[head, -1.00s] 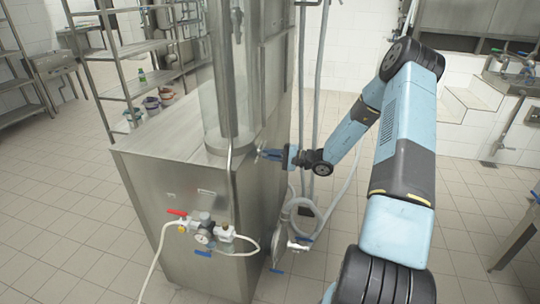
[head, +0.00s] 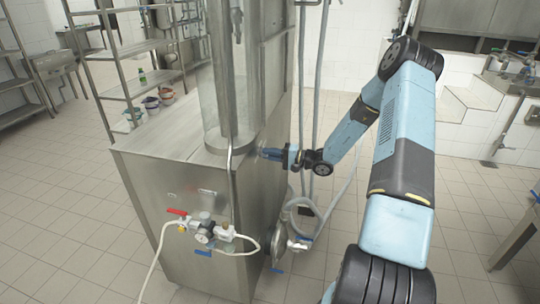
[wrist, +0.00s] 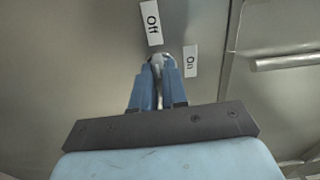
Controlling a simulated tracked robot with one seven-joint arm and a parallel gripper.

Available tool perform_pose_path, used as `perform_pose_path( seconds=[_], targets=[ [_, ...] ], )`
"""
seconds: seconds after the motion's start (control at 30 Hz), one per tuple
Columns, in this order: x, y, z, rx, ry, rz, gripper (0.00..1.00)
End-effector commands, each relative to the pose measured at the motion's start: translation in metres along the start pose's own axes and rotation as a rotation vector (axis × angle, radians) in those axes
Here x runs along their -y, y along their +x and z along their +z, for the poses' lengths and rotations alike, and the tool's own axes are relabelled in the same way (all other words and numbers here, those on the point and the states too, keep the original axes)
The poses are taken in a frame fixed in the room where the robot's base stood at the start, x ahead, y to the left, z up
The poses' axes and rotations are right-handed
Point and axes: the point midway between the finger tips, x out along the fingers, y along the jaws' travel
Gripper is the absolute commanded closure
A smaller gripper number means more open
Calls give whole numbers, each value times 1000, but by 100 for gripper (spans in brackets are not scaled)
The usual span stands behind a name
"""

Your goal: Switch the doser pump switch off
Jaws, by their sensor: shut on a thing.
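The doser pump switch (wrist: 161,58) shows in the wrist view as a small metal toggle on a steel panel, between an "Off" label (wrist: 151,22) and an "On" label (wrist: 191,60). My gripper (wrist: 158,72) is shut on the switch, with its blue fingers on both sides of the lever. The fingers hide part of the lever, so I cannot tell which way it points. In the head view my gripper (head: 268,154) is at the right side of the steel machine (head: 185,210), and the switch is hidden there.
A red-handled valve with a gauge (head: 203,236) is on the machine's front. Hoses (head: 318,215) hang and coil just below and right of my gripper. A metal bar (wrist: 285,62) sits right of the labels in the wrist view. Shelves (head: 140,60) stand behind at left.

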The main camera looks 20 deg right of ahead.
Motion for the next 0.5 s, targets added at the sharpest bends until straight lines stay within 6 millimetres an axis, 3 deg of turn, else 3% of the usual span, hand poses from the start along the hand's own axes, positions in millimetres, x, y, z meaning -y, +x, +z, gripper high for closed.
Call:
perform_pose_path(
  seconds=[0.07, 0.1, 0.33, 0.5],
  targets=[
    [-6, -1, 4, 4, 7, 10, 100],
    [-6, -1, 4, 4, 7, 9, 84],
    [-3, -1, 2, 3, 5, 6, 62],
    [-2, 0, 2, 2, 3, 4, 62]
  ],
)
